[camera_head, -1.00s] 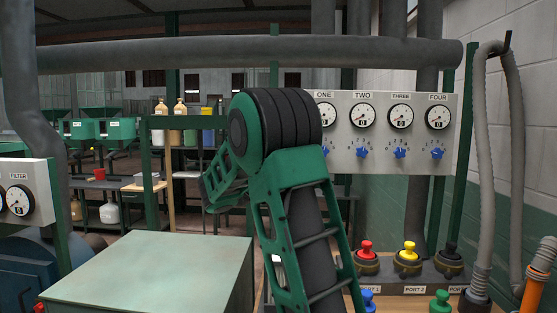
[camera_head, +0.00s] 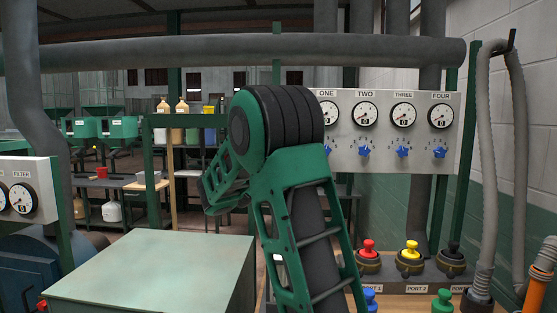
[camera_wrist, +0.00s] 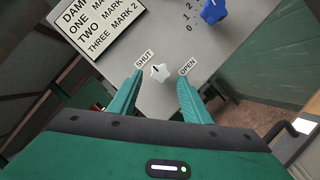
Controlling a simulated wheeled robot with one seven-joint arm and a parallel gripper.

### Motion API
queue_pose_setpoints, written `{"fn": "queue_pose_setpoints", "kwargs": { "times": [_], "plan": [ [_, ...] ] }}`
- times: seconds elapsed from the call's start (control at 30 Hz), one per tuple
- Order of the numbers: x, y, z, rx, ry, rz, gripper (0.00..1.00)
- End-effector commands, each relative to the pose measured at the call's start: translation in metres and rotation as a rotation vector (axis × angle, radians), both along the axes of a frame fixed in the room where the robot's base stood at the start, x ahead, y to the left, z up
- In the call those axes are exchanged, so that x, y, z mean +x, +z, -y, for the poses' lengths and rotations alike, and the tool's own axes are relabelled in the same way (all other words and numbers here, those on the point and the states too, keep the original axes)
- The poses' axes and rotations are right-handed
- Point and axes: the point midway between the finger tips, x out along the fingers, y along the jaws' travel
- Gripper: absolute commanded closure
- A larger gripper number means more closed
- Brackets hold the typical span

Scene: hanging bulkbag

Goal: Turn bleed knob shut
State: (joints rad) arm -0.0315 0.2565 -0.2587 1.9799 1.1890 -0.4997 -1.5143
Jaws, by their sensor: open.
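The bleed knob (camera_wrist: 160,72) is a small white star-shaped knob on a grey panel, in the wrist view. A SHUT label (camera_wrist: 145,60) is at its upper left and an OPEN label (camera_wrist: 188,67) at its right. A dark mark shows on the knob, but its exact setting is too small to tell. My gripper (camera_wrist: 160,80) is open, with one green finger on each side of the knob in the picture. I cannot tell whether either finger touches it. In the head view I cannot see the knob or my gripper's fingertips.
A blue knob (camera_wrist: 213,10) with a number scale sits beyond the bleed knob, beside a placard (camera_wrist: 92,28). In the head view, the gauge panel (camera_head: 385,165) carries dials and blue knobs. Ports with coloured plugs (camera_head: 410,252) stand below. A green box top (camera_head: 155,270) is in front.

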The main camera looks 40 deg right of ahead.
Motion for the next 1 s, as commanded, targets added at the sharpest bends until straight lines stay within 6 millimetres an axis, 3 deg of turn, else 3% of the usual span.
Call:
{"fn": "queue_pose_setpoints", "kwargs": {
  "times": [0.3,0.5,1.0],
  "plan": [
    [-0.018,-0.014,-0.054,0.001,0.006,-0.002,0.56],
    [-0.028,-0.021,-0.079,0.001,0.006,-0.003,0.56],
    [-0.032,-0.023,-0.088,0.001,0.004,0.000,0.56]
  ]
}}
